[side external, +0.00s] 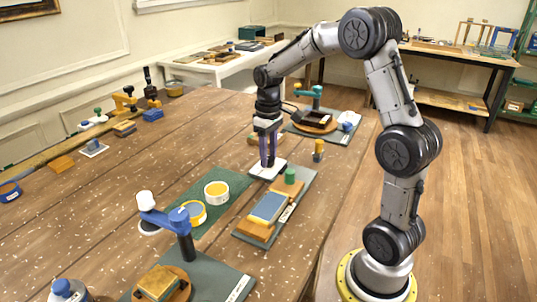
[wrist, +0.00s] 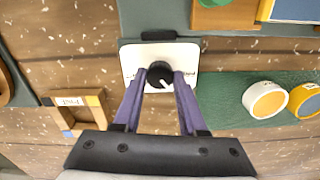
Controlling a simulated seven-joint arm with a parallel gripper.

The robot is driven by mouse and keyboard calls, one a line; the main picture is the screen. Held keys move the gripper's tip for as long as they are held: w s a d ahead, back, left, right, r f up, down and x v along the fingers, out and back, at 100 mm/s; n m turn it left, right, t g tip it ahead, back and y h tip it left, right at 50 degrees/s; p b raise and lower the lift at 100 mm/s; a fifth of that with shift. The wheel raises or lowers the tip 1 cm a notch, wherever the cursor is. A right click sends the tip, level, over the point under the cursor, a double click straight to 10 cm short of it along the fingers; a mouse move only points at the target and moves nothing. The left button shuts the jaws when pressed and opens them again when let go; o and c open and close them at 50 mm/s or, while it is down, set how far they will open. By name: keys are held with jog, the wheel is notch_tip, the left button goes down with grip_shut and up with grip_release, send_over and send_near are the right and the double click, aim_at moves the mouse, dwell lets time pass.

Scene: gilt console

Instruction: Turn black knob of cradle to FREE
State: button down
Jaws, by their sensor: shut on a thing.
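A black round knob (wrist: 160,73) with a short white pointer mark stands on a white plate (wrist: 135,60) in the wrist view. The pointer slants down and right in that picture. My gripper (wrist: 159,80) has its two purple fingers shut on the knob, one on each side. In the side view my gripper (side external: 267,163) points straight down onto the white plate (side external: 257,171), and its fingers hide the knob. The plate lies by the end of a grey board (side external: 246,234) bearing a wooden stand with a blue top (side external: 268,207). I can read no FREE lettering.
A green mat with a white-and-yellow roll (side external: 216,193) lies left of the board. A blue-armed stand (side external: 186,245) is in front. A small yellow-topped post (side external: 318,150) and a teal-armed stand (side external: 312,98) are behind. A wooden frame (wrist: 92,100) lies left in the wrist view.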

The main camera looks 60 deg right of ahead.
aim_at(269, 158)
jog(key=shift+n, duration=0.6)
jog(key=shift+c, duration=2.3)
grip_release()
notch_tip(269, 158, up, 14)
